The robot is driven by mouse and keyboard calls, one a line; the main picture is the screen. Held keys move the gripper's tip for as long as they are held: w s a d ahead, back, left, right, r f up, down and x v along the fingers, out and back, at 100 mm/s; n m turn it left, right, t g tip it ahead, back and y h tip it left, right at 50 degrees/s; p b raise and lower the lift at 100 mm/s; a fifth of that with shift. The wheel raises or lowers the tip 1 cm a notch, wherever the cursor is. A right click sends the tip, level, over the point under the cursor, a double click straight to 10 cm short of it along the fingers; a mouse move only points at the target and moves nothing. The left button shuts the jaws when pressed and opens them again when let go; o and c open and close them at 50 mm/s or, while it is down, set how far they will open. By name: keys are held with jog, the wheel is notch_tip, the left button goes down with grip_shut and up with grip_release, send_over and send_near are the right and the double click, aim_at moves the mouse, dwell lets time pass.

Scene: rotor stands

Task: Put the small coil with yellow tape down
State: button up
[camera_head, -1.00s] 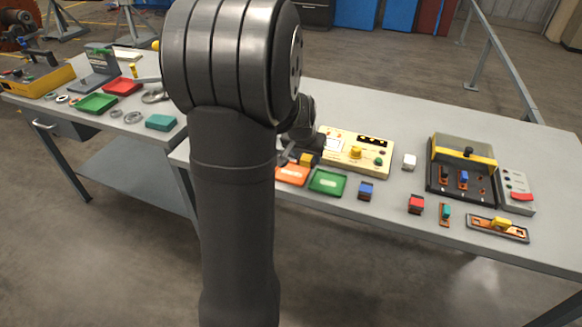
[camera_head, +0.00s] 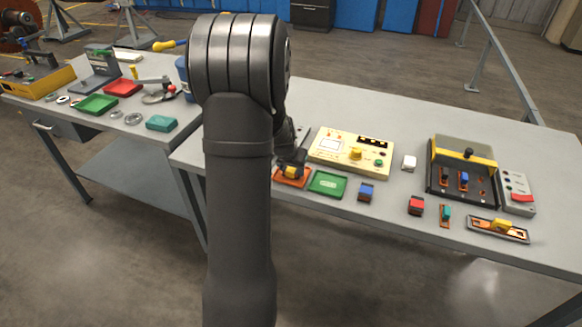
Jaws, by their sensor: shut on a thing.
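The small coil with yellow tape (camera_head: 291,172) is in my gripper (camera_head: 292,166), which is shut on it. The coil is at the orange tray (camera_head: 283,181), over or in it; I cannot tell whether it touches the tray's floor. My arm covers the left part of the orange tray and much of the table left of it.
A green tray (camera_head: 328,183) lies just right of the orange one. A cream tester panel (camera_head: 350,151) stands behind them. Blue (camera_head: 366,191) and red (camera_head: 416,205) coils stand to the right, near a fixture box (camera_head: 462,172) with a yellow bar.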

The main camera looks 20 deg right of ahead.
jog(key=shift+f, duration=0.15)
jog(key=o, duration=0.8)
jog(key=v, duration=1.2)
jog(key=x, duration=1.2)
jog(key=shift+w+r, duration=0.1)
jog(key=shift+r, duration=1)
